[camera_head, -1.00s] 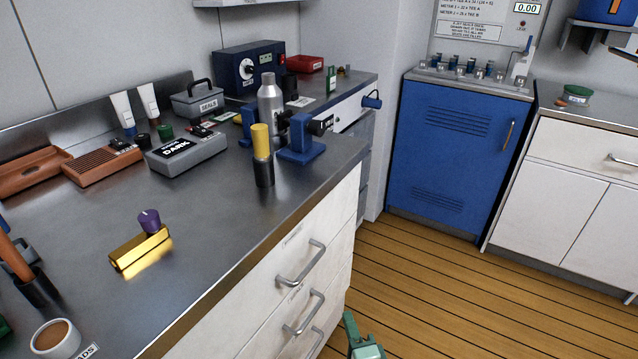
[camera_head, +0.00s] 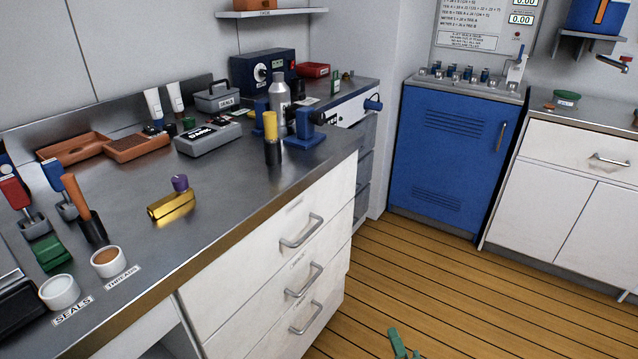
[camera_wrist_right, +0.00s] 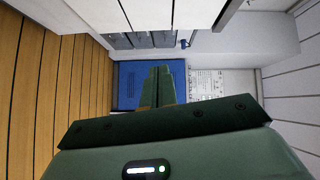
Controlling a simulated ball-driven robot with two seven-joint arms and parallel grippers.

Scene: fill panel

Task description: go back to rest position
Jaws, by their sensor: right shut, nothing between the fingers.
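My right gripper (camera_head: 397,342) shows only as small green parts at the bottom edge of the head view, above the wooden floor and to the right of the drawers. In the right wrist view my right gripper (camera_wrist_right: 158,72) has its dark green fingers together with nothing between them. They point toward the blue cabinet (camera_wrist_right: 128,88), which also shows in the head view (camera_head: 445,150). My left gripper is not in view.
The metal workbench (camera_head: 235,205) at left bears a gold block (camera_head: 172,207), a yellow-topped cylinder (camera_head: 271,130), a grey box (camera_head: 208,140) and two cups. White drawers (camera_head: 290,260) with protruding handles front it. The plank floor (camera_head: 400,270) looks clear.

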